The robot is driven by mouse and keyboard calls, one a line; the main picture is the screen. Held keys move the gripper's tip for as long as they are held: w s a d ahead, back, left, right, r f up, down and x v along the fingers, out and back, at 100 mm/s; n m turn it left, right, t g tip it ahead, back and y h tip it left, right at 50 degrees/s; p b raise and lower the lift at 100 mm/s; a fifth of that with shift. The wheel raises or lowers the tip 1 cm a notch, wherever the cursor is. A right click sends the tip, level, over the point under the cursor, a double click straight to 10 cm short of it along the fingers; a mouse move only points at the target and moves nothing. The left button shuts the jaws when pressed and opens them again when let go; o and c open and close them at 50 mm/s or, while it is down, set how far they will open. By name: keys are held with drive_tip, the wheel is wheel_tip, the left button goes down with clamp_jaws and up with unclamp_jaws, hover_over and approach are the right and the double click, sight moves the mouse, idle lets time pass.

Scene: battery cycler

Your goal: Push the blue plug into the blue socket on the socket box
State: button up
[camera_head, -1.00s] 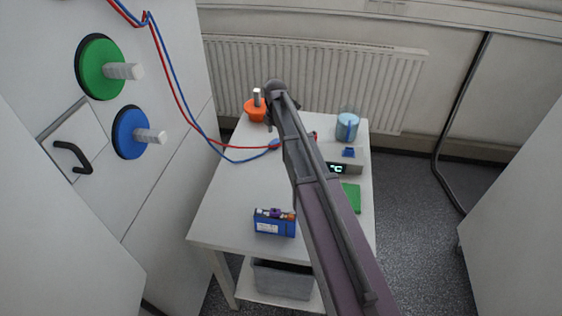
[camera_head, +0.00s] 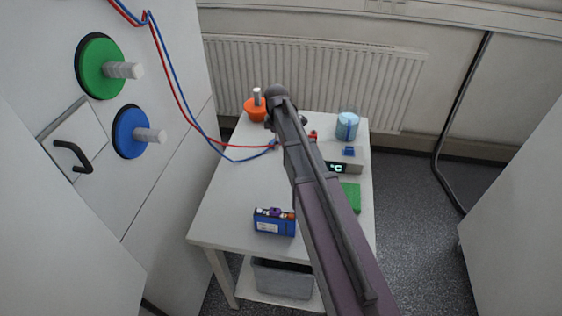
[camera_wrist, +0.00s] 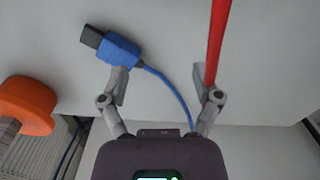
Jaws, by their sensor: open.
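The blue plug (camera_wrist: 119,50) with a dark tip lies on the white table in the wrist view, at the upper left. Its blue cable runs down between my fingers. My gripper (camera_wrist: 158,78) is open; its left finger overlaps the plug's cable end, and I cannot tell if they touch. The red cable (camera_wrist: 217,40) passes by the right finger. In the head view, my arm hides most of the gripper and plug. A grey box with a lit display (camera_head: 345,167) stands right of my arm with a blue part (camera_head: 349,151) on it. I cannot tell if this is the socket box.
An orange base with a light post (camera_head: 255,109) stands at the table's back left. A blue-capped beaker-like container (camera_head: 347,126) stands at the back right. A blue battery pack (camera_head: 275,222) sits at the front, and a green pad (camera_head: 351,197) at the right.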

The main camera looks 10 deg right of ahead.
drive_tip(key=s+m, duration=0.1)
drive_tip(key=m, duration=0.1)
drive_tip(key=s+m, duration=0.1)
drive_tip(key=m, duration=0.1)
drive_tip(key=shift+s+a+m, duration=0.15)
drive_tip(key=shift+s+m, duration=0.25)
drive_tip(key=s+m, duration=0.1)
drive_tip(key=m, duration=0.1)
drive_tip(key=s+m, duration=0.1)
drive_tip(key=m, duration=0.2)
drive_tip(key=shift+s+a, duration=0.1)
drive_tip(key=shift+s, duration=0.25)
drive_tip(key=s+m, duration=0.1)
drive_tip(key=m, duration=0.2)
drive_tip(key=s+m, duration=0.1)
drive_tip(key=m, duration=0.1)
drive_tip(key=shift+s+a, duration=0.1)
drive_tip(key=shift+s, duration=0.2)
drive_tip(key=shift+s+a+m, duration=0.1)
drive_tip(key=shift+s+m, duration=0.55)
drive_tip(key=shift+m, duration=0.6)
drive_tip(key=shift+s+m, duration=0.65)
drive_tip(key=shift+m, duration=0.6)
drive_tip(key=shift+s, duration=0.1)
drive_tip(key=s+d+r+n+p, duration=0.1)
drive_tip(key=s+r+n+p, duration=0.3)
drive_tip(key=s, duration=0.8)
drive_tip(key=shift+s+d, duration=0.15)
drive_tip(key=shift+d, duration=0.15)
